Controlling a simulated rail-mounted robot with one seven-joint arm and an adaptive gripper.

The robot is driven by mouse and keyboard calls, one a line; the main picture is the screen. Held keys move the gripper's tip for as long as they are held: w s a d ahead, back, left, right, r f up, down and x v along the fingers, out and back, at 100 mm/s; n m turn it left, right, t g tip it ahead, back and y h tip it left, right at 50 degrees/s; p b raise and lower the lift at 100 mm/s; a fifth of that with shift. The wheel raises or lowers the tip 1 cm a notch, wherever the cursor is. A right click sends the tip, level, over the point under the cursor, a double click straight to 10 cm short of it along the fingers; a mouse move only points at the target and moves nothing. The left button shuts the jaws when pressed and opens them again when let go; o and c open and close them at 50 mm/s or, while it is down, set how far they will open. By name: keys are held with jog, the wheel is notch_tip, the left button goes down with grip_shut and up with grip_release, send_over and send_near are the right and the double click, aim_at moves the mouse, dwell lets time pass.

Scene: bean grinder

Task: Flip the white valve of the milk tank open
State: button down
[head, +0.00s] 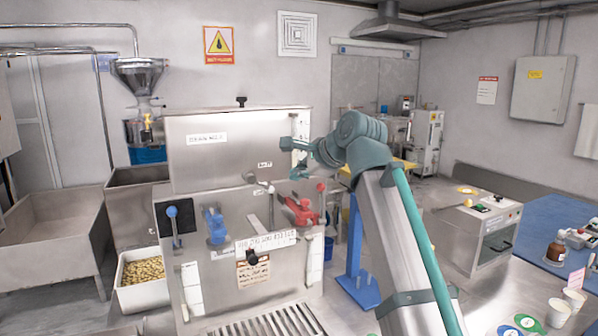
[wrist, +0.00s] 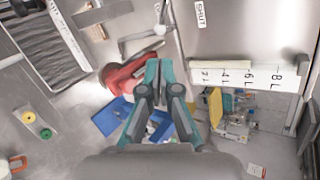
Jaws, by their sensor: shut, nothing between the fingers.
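The steel milk tank (head: 222,150) stands in the middle of the head view, with a volume scale on its side in the wrist view (wrist: 245,76). A small pale valve lever with a rounded knob (head: 265,182) sits low on its front, below a small label. In the wrist view the lever (wrist: 143,40) lies near a SHUT label (wrist: 201,13). My gripper (wrist: 160,64) is shut and empty, with its fingertips a little below the lever in that view and apparently apart from it. In the head view my gripper (head: 296,152) is beside the tank's right edge.
A red valve or clamp (head: 300,208) sits below the tank; it shows just left of my fingers in the wrist view (wrist: 122,76). A blue clamp (head: 215,226) is to its left. A blue stand (head: 355,245) is at right. A slatted drain (head: 265,322) lies in front.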

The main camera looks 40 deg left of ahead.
aim_at(272, 189)
jog(key=p+x, duration=0.2)
jog(key=x, duration=0.9)
jog(key=shift+a, duration=0.1)
jog(key=shift+s, duration=0.1)
